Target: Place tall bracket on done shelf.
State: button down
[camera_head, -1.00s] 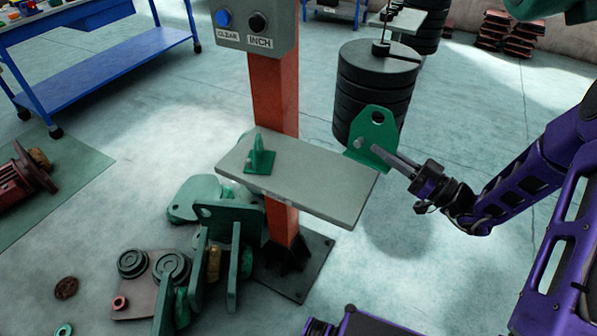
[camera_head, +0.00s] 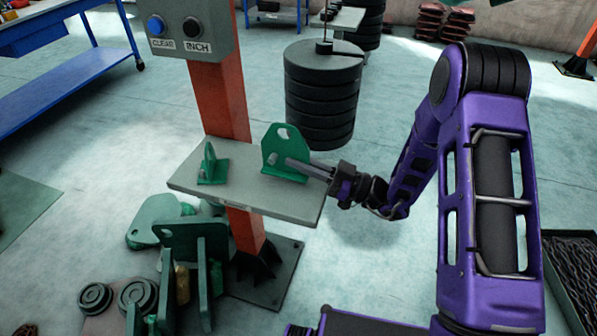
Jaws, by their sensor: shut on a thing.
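The tall bracket (camera_head: 283,149) is green, with a rounded top, a hole and a flat foot. It is upright at the right half of the grey shelf (camera_head: 262,197) on the orange post. Its foot appears to be on or just over the shelf top; I cannot tell whether it touches. My gripper (camera_head: 303,167) reaches in from the right and is shut on the tall bracket, low on its plate. A smaller green bracket (camera_head: 211,166) stands on the left part of the shelf, apart from the tall one.
A control box (camera_head: 191,28) with two buttons is on the post (camera_head: 219,100) above the shelf. A stack of black weights (camera_head: 322,95) hangs or stands behind. Green parts (camera_head: 185,250) crowd the floor below. A blue bench (camera_head: 70,70) is at the left.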

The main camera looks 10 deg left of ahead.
aim_at(299, 173)
jog(key=shift+f, duration=1.35)
jog(key=shift+f+b, duration=0.15)
jog(key=shift+b, duration=0.15)
jog(key=c, duration=1)
grip_release()
jog(key=b+v, duration=0.1)
jog(key=v, duration=1.1)
